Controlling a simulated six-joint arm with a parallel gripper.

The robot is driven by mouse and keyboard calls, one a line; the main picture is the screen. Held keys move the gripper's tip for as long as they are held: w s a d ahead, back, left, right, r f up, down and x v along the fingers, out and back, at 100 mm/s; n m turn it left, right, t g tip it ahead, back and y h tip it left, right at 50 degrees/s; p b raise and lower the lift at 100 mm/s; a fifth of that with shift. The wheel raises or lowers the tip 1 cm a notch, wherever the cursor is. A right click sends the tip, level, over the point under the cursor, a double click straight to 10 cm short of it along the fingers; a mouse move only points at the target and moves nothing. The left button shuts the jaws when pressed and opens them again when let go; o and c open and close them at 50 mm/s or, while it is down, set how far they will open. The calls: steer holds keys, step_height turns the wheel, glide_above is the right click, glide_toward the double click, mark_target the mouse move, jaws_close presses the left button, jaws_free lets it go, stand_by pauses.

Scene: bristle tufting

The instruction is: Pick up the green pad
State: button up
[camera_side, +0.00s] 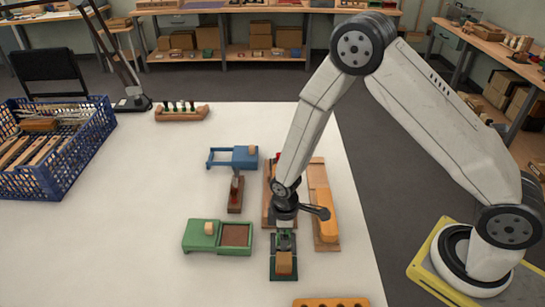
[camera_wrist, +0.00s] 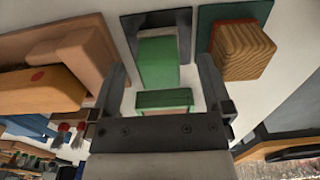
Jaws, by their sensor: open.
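In the wrist view the green pad (camera_wrist: 158,62) is a long green block lying over a dark plate (camera_wrist: 178,20), between the fingers of my gripper (camera_wrist: 163,74). A second green piece (camera_wrist: 165,98) shows closer to the palm; I cannot tell if it belongs to the pad. My gripper is open, with one finger on each side of the green. I cannot tell whether either finger touches it. In the side view my gripper (camera_side: 284,226) points down over a small green shape (camera_side: 284,241), which it partly hides.
A wooden block (camera_side: 284,263) on a dark green plate stands close by, also in the wrist view (camera_wrist: 242,50). An orange piece on a wooden board (camera_side: 323,215) lies right. A green box (camera_side: 202,235) and blue fixture (camera_side: 240,157) stand left. A blue crate (camera_side: 75,160) is far left.

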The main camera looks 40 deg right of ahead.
steer(key=shift+f, duration=1.25)
jaws_close()
steer(key=shift+r, duration=0.2)
steer(key=shift+r, duration=4.8)
